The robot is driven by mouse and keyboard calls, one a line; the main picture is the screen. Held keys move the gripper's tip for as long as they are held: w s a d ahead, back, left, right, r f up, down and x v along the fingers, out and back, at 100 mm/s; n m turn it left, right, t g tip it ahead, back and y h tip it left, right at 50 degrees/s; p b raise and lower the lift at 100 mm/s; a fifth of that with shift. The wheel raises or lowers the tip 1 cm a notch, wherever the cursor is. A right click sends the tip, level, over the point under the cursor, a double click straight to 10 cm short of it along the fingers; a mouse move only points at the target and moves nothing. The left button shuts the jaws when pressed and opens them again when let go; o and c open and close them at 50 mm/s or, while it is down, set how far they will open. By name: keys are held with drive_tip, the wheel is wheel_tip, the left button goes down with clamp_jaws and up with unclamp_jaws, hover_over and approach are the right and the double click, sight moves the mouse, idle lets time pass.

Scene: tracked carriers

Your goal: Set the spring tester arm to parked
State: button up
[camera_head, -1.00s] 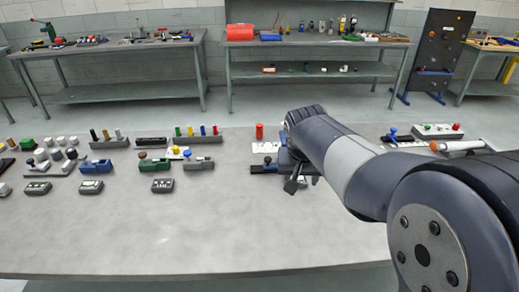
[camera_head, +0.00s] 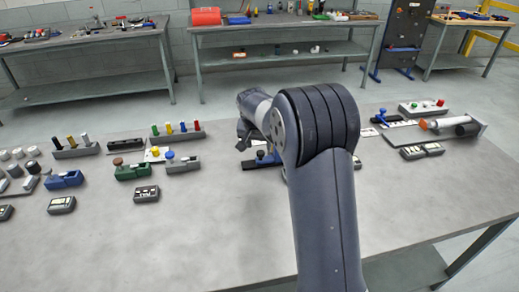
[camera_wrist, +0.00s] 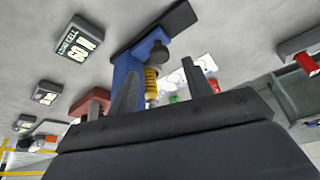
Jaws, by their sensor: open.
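The spring tester shows in the wrist view as a blue body (camera_wrist: 127,68) with a yellow coil spring (camera_wrist: 151,82) and a dark round knob above it, on a black base (camera_wrist: 158,26). In the head view its black and blue base (camera_head: 262,160) lies partly behind my arm. My gripper (camera_wrist: 160,70) is open in the wrist view, its two fingers apart on either side of the spring in the picture. I see nothing held, and cannot tell whether a finger touches the tester. The tester arm's position is not clear.
A label block (camera_wrist: 77,45) reading 60 N and other blocks are at left in the wrist view. A green device (camera_head: 132,171) and a blue device (camera_head: 64,179) stand left on the table.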

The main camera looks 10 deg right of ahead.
sight(260, 152)
drive_tip(key=shift+x, duration=2.5)
drive_tip(key=shift+c, duration=0.6)
clamp_jaws()
